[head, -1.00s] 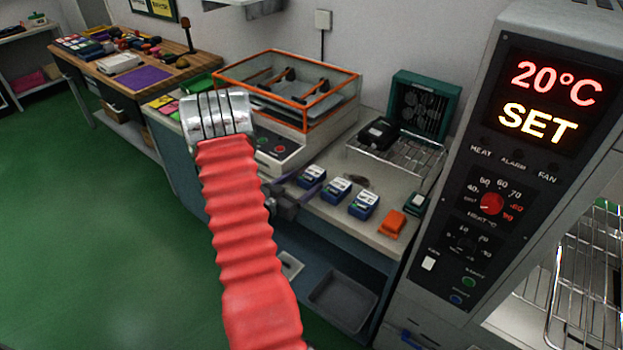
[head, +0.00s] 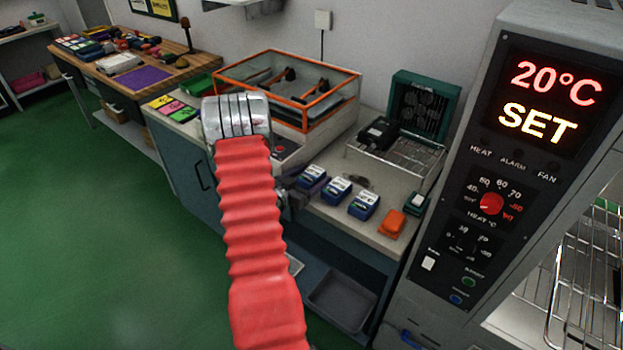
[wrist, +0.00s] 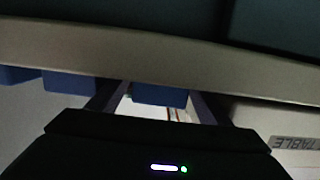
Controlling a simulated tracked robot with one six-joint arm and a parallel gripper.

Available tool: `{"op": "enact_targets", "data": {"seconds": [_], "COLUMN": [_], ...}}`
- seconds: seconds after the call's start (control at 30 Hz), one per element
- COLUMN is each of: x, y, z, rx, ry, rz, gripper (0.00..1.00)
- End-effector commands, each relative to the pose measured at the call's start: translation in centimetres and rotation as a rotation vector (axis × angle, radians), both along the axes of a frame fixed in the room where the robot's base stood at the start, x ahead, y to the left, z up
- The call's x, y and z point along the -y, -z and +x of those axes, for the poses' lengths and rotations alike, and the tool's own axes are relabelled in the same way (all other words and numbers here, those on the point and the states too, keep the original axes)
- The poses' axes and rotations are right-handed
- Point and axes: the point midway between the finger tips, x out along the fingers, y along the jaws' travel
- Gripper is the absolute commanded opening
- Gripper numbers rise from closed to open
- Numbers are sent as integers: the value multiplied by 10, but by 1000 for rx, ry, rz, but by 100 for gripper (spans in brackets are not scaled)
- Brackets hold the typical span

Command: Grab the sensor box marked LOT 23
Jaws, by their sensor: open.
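Three blue boxes with white tops stand in a row on the bench: a left one (head: 312,176), a middle one (head: 337,189) and a right one (head: 363,205). Their lot marks are too small to read, so I cannot tell which is LOT 23. My gripper (head: 288,194) is at the bench's front edge, by the left box, partly hidden behind my red-sleeved arm. In the wrist view my open gripper (wrist: 152,98) shows a blue box (wrist: 160,96) between its fingers, apparently the left one. I cannot tell whether they touch it. Two more blue boxes show at left there.
An orange box (head: 391,223) and a small green box (head: 415,204) stand right of the row. A wire rack (head: 400,160) and an orange-framed shaker (head: 290,85) stand behind. A grey oven with a lit display (head: 552,100) blocks the right. Green floor is clear at left.

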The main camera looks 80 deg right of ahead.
Motion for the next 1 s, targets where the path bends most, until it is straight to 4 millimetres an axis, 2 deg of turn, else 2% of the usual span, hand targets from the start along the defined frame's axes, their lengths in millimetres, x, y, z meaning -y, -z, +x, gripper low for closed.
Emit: {"op": "enact_targets", "data": {"seconds": [0.07,0.73,1.0], "x": [0,0,0], "y": [0,0,-1], "z": [0,0,0], "rx": [0,0,0], "ry": [0,0,0], "rz": [0,0,0], "gripper": [69,22,22]}}
